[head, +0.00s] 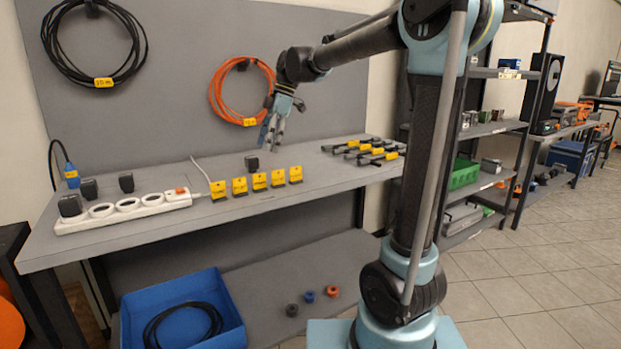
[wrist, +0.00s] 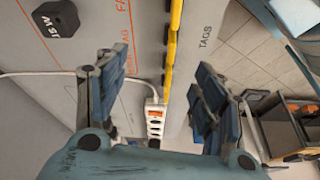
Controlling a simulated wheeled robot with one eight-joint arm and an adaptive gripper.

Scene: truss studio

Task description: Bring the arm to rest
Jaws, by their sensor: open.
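My gripper (head: 274,134) hangs above the grey workbench (head: 330,185), in front of the back panel, with its fingers pointing down. In the wrist view my gripper (wrist: 155,105) is open, its blue-padded fingers wide apart with nothing between them. My arm is raised and bent, reaching to the left over the bench. A black plug-like block (head: 251,162) stands on the bench below the gripper. It also shows at the upper left of the wrist view (wrist: 56,18), marked with white letters.
A row of several yellow tags (head: 240,186) stands near the bench's front edge. A white power strip (head: 125,208) lies left, and black clamps (head: 372,150) lie right. An orange cable coil (head: 217,92) hangs behind the gripper. A blue bin (head: 232,300) sits below. Shelves (head: 498,128) stand right.

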